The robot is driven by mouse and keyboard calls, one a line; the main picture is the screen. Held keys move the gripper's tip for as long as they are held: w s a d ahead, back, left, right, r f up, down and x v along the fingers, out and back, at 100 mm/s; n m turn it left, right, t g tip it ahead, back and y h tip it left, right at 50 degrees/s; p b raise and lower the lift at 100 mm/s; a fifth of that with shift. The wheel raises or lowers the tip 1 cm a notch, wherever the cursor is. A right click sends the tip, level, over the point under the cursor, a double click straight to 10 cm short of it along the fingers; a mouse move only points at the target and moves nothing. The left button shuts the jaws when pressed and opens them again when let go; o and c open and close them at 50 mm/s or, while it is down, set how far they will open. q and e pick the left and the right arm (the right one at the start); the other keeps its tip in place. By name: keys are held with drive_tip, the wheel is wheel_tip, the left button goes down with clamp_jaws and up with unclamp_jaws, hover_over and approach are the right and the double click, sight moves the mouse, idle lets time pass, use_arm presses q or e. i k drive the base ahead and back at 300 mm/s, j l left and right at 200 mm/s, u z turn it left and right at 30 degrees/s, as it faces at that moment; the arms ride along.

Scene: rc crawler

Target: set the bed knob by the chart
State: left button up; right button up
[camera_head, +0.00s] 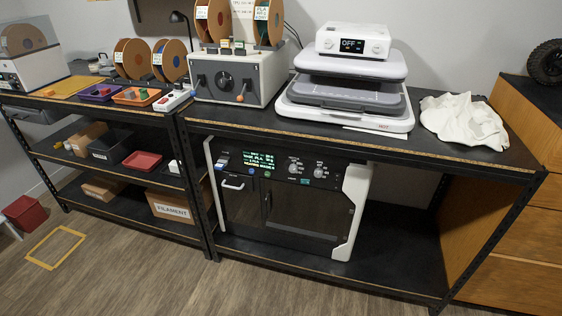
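A printer-like machine (285,205) with white side panels and dark doors stands on the lower shelf of the right bench. Its black front panel has a lit green text display (258,160), too small to read fully. Right of the display are two round pale knobs, a left knob (294,168) and a right knob (320,172). Their labels and settings are too small to read, so I cannot tell which is the bed knob. A white sheet (243,10) with print, possibly the chart, is at the top edge, partly cut off and behind spools. Neither gripper is in view.
On the bench top are a grey box with a dial (236,80), a white press with an "OFF" display (352,45) and a crumpled white cloth (463,121). A wooden drawer cabinet (525,215) stands at right. The floor in front (150,275) is clear.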

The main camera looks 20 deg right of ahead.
sight(318, 172)
drive_tip(key=i+z, duration=0.15)
drive_tip(key=z, duration=0.25)
drive_tip(key=i+j+z, duration=0.1)
drive_tip(key=z, duration=0.35)
drive_tip(key=i+j+z, duration=0.1)
drive_tip(key=z, duration=0.3)
drive_tip(key=i+j+z, duration=0.3)
drive_tip(key=j, duration=0.2)
drive_tip(key=j+z, duration=0.1)
drive_tip(key=j, duration=0.2)
drive_tip(key=i+j, duration=0.15)
drive_tip(key=j, duration=0.15)
drive_tip(key=i+j, duration=0.1)
drive_tip(key=j, duration=0.15)
drive_tip(key=i+j+z, duration=0.1)
drive_tip(key=j, duration=0.2)
